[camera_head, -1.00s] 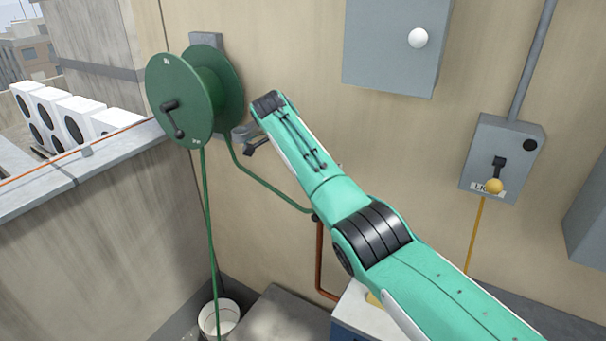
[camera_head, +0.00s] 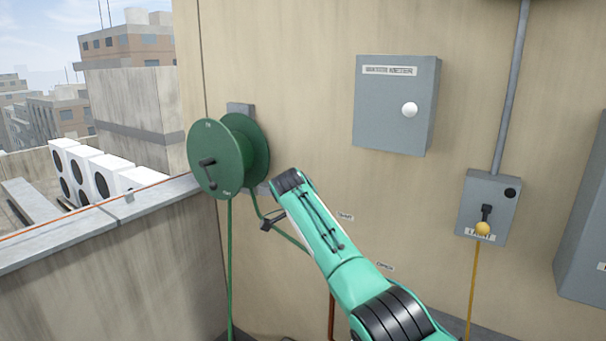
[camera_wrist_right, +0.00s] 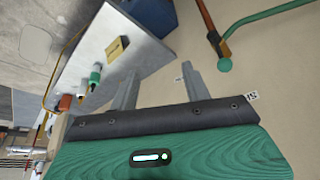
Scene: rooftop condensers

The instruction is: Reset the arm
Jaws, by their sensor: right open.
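My right arm (camera_head: 335,240) reaches in from the lower right in the head view, green with black joints. Its gripper (camera_head: 266,213) appears just right of and below the green hose reel (camera_head: 218,158), in front of the wall; I cannot tell how far it is from the reel. In the right wrist view the two grey fingers of the gripper (camera_wrist_right: 160,80) are spread apart with nothing between them. Beyond them are a copper pipe (camera_wrist_right: 208,20) and a green hose (camera_wrist_right: 265,30). My left gripper is not in view.
A grey cabinet (camera_head: 396,105) and a switch box (camera_head: 488,207) with a yellow-knobbed lever are on the wall. A parapet (camera_head: 110,260) runs at left. The wrist view shows a pale box top (camera_wrist_right: 120,50) with a yellow block (camera_wrist_right: 117,47) and coloured fittings.

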